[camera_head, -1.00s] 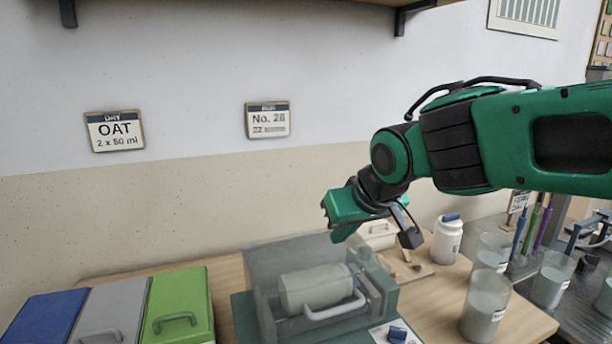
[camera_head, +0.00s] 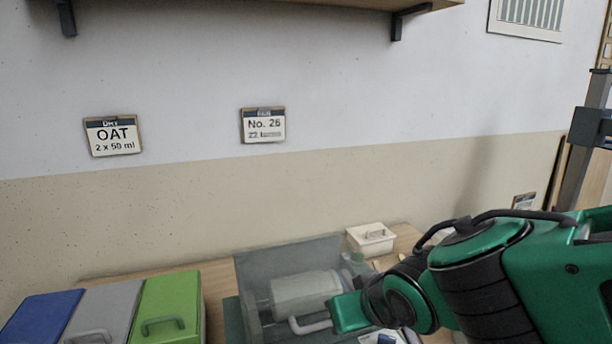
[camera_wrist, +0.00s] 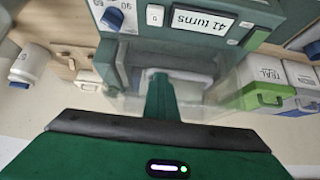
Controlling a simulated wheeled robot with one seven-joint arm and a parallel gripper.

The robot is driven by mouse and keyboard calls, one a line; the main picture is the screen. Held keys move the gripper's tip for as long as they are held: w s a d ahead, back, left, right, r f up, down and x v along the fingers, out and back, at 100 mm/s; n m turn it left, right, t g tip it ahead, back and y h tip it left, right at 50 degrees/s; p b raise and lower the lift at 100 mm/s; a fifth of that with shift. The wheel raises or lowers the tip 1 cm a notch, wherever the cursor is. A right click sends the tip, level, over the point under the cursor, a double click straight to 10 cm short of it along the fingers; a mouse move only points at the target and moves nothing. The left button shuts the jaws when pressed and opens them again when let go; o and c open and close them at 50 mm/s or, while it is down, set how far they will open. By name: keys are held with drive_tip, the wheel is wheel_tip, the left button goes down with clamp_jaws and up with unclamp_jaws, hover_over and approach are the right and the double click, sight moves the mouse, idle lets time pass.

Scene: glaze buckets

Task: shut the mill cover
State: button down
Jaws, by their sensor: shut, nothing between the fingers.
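The mill (camera_head: 248,310) is a grey-green box on the bench with a pale jar (camera_head: 305,290) lying across it. Its see-through cover (camera_head: 285,258) shows above and behind the jar, with a pale bar handle (camera_head: 308,326) in front of it. I cannot tell whether the cover is fully down. My gripper (camera_head: 347,312) is shut and empty, low at the handle's right end; contact is unclear. In the wrist view its green fingers (camera_wrist: 160,97) point at the mill, close to the see-through cover. The mill's panel (camera_wrist: 200,22) shows a blue knob and "41 turns".
Blue, grey and green lidded boxes (camera_head: 165,308) stand left of the mill. A small white lidded box (camera_head: 370,238) stands behind it at the right. A white jar (camera_wrist: 28,65) shows in the wrist view. A shelf (camera_head: 250,12) hangs above.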

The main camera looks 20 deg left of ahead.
drive_tip(key=s+f, duration=0.2)
drive_tip(key=shift+s+d+f+g, duration=0.15)
drive_tip(key=shift+s+f+g, duration=0.1)
drive_tip(key=shift+f+g, duration=0.05)
drive_tip(key=shift+w, duration=0.1)
wheel_tip(320, 180, up, 5)
drive_tip(key=w, duration=0.3)
drive_tip(key=s+d, duration=0.5)
drive_tip(key=s, duration=0.4)
drive_tip(key=shift+d+f, duration=0.25)
drive_tip(key=shift+f, duration=0.15)
